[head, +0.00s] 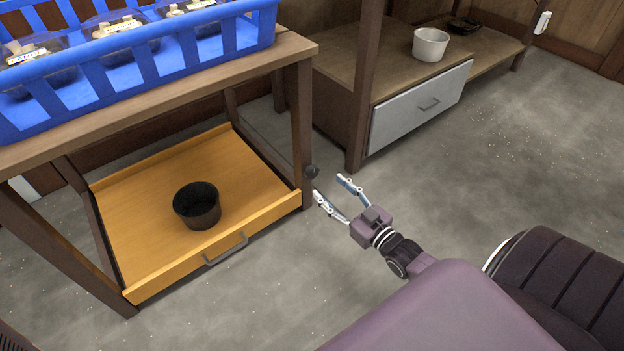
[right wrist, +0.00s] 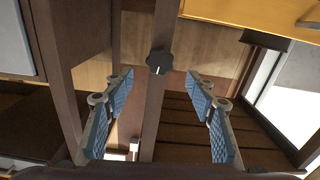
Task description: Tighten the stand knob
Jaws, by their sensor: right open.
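The stand knob (head: 312,171) is a small dark lobed knob on the front right leg of the wooden stand (head: 301,120). In the right wrist view the knob (right wrist: 159,61) shows near the top centre, with a light mark on its face. My right gripper (head: 330,188) is open and empty, its fingers pointing toward the knob. In the right wrist view its two blue-padded fingers (right wrist: 160,90) lie left and right of the knob's line, apart from it. My left gripper is not in view.
A blue crate (head: 150,46) with packed mushroom trays stands on the stand. Below is an orange-brown drawer (head: 130,235) holding a black pot (head: 197,206). A shelf with a grey drawer (head: 420,105) and white pot (head: 430,44) stands behind. Floor at right is clear.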

